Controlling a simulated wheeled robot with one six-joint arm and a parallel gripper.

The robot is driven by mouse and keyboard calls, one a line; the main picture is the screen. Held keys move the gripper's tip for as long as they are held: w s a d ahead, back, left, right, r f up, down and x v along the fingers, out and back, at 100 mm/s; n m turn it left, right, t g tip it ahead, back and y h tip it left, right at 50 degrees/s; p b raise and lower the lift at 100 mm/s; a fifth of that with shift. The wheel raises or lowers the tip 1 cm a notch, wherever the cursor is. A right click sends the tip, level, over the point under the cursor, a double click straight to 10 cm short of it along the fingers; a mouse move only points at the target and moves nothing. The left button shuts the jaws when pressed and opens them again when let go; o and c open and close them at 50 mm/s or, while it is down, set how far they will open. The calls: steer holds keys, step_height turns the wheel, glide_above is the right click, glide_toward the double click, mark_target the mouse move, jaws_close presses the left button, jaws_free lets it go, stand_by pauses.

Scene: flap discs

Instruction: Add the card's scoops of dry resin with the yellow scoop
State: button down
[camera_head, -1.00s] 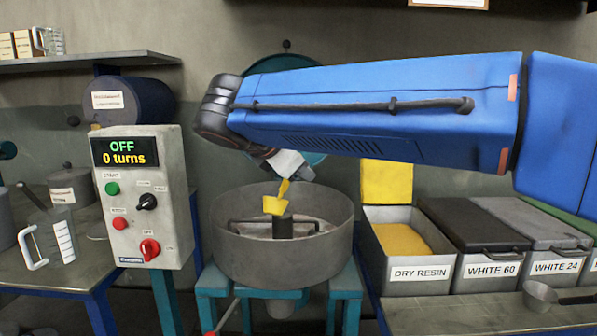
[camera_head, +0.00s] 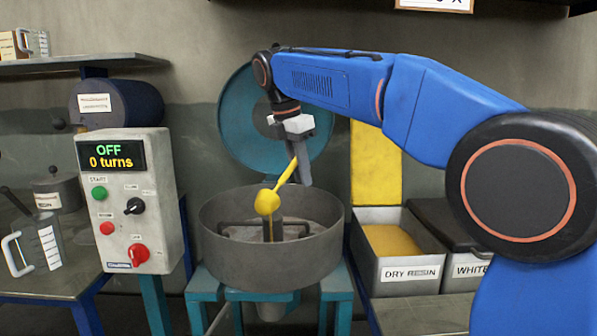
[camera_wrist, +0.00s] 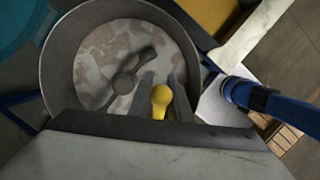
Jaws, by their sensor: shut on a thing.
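My gripper (camera_head: 302,165) is shut on the yellow scoop (camera_head: 267,202) and holds it over the open mixer pan (camera_head: 225,262). The scoop's handle slants down and left from the fingers, with the bowl above the pan's middle. In the wrist view the scoop (camera_wrist: 160,100) shows between the two fingers (camera_wrist: 162,95). The pan (camera_wrist: 52,75) there holds pale material with pinkish-brown patches around a dark mixing arm (camera_wrist: 125,80).
A control box (camera_head: 128,205) left of the pan reads OFF and 0 turns. A bin labelled WHITE (camera_head: 470,270) stands right of the resin bin, partly behind my arm. A clear measuring jug (camera_head: 38,245) is at the left. The teal lid (camera_head: 240,120) stands raised behind the pan.

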steer(key=shift+w+d+f+g+y, duration=0.3)
steer(key=shift+w+f+g+y, duration=0.15)
steer(key=shift+w+f+g, duration=0.5)
steer(key=shift+w+d+f+g+y, duration=0.25)
steer(key=shift+w+f+g+y, duration=0.3)
steer(key=shift+g, duration=0.7)
steer(key=shift+r, duration=0.2)
steer(key=s+a+r+t+h, duration=0.1)
steer(key=s+t+h, duration=0.1)
steer(key=s+t, duration=0.1)
steer(key=s+a+r+t+h, duration=0.1)
steer(key=s+a+r+t, duration=0.1)
steer(key=s+t, duration=0.2)
steer(key=s+a+r+t+h, duration=0.1)
steer(key=s+r+t+h, duration=0.1)
steer(key=s+t, duration=0.2)
steer(key=shift+s+a+m+t+h, duration=0.15)
steer(key=shift+m+t+h, duration=0.2)
steer(key=shift+t, duration=1.05)
steer(key=shift+s+a+f+m+t+h, duration=0.1)
steer(key=shift+s+a+m+t+h, duration=0.2)
steer(key=shift+s+t+h, duration=0.6)
steer(key=shift+s+a+m+t+h, duration=0.15)
steer(key=shift+s+a+t+h, duration=0.2)
steer(key=shift+s+t, duration=0.95)
steer(key=shift+w, duration=0.45)
